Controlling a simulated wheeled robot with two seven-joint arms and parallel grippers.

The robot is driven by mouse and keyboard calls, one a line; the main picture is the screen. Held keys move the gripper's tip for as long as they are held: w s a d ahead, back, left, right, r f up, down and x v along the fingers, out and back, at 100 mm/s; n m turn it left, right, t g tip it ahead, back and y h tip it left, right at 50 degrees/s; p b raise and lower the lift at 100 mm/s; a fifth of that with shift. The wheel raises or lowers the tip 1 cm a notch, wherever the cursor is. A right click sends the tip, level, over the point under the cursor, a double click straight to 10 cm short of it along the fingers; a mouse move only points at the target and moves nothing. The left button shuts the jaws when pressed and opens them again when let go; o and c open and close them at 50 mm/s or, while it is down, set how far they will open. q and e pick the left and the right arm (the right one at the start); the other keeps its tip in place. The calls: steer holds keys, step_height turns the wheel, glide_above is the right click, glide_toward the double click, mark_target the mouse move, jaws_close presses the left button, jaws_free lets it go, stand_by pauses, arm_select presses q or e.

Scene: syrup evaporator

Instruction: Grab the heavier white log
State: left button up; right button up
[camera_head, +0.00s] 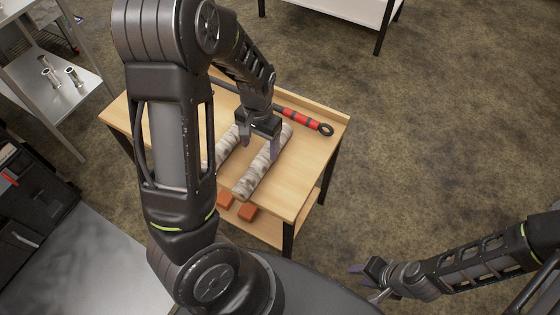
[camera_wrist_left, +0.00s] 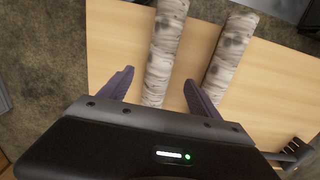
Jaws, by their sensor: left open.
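Two white birch-bark logs lie side by side on a light wooden table (camera_head: 310,165). The right log (camera_head: 250,182) is in plain view; the left log (camera_head: 226,143) is partly hidden behind my left arm. In the left wrist view they appear as one log (camera_wrist_left: 165,50) between the fingers and another log (camera_wrist_left: 230,50) to the right. My left gripper (camera_head: 260,146) is open above the right log, its fingers on either side of it, not closed on it. My right gripper (camera_head: 366,282) is empty off the table at lower right, its fingers apart. Weight cannot be seen.
A dark rod with a red grip (camera_head: 302,118) lies along the table's far side. Orange-red bricks (camera_head: 247,212) sit below the table's near edge. A metal shelf (camera_head: 55,85) with small cups stands at left. Open floor (camera_head: 430,140) lies to the right.

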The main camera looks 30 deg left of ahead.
mark_target(263, 155)
arm_select(q)
steer(key=shift+w+d+f, duration=0.1)
steer(key=shift+w+f, duration=0.05)
steer(key=shift+w, duration=0.25)
steer(key=shift+w+a+f, duration=0.1)
steer(key=shift+w+a, duration=0.05)
steer(key=shift+a, duration=0.1)
steer(key=shift+d+f, duration=0.1)
steer(key=shift+f, duration=1.15)
steer(key=shift+w+f, duration=0.2)
steer(key=shift+f, duration=2.4)
jaws_close()
